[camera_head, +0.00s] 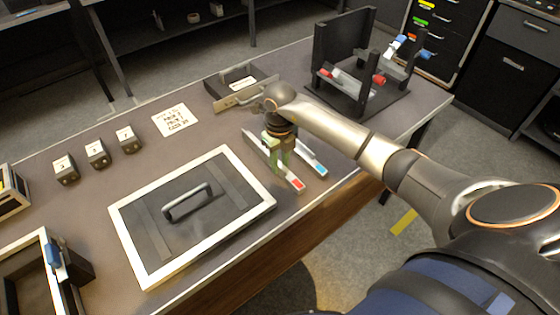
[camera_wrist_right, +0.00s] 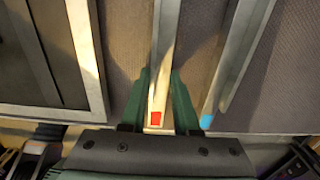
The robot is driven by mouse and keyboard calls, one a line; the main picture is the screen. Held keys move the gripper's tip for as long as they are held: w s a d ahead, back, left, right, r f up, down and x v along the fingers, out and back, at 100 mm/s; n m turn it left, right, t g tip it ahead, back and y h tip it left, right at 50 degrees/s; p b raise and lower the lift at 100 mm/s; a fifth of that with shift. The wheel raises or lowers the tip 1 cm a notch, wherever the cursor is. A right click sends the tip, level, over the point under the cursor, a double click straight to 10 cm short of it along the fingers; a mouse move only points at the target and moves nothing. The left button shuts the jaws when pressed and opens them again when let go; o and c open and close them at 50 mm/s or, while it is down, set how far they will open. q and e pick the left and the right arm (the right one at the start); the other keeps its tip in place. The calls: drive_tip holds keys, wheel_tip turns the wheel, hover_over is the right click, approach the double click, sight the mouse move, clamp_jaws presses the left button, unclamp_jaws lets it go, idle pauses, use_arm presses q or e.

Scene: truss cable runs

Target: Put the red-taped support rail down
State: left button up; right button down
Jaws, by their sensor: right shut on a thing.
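The red-taped support rail (camera_head: 291,181) is a long pale bar with a red patch at its near end. It lies level along the table top, close to the surface; I cannot tell whether it touches. My right gripper (camera_head: 279,161) points down and is shut on this rail, with its green fingers on both sides. In the right wrist view the rail (camera_wrist_right: 163,50) runs between the fingers (camera_wrist_right: 158,80), its red tape near the palm. A similar blue-taped rail (camera_head: 312,159) lies just right of it, apart. My left gripper is not in view.
A pale-framed panel with a dark handle (camera_head: 188,202) lies left of the rails. A dark rack (camera_head: 362,95) holding red- and blue-ended parts stands at the back right. A grey-fronted tray (camera_head: 242,93), a note card (camera_head: 175,120) and small blocks (camera_head: 96,153) sit farther back.

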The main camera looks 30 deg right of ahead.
drive_tip(key=c, duration=0.7)
unclamp_jaws()
drive_tip(key=shift+f, duration=0.1)
drive_tip(key=shift+o, duration=0.2)
wheel_tip(320, 180, up, 12)
drive_tip(key=shift+r, duration=0.2)
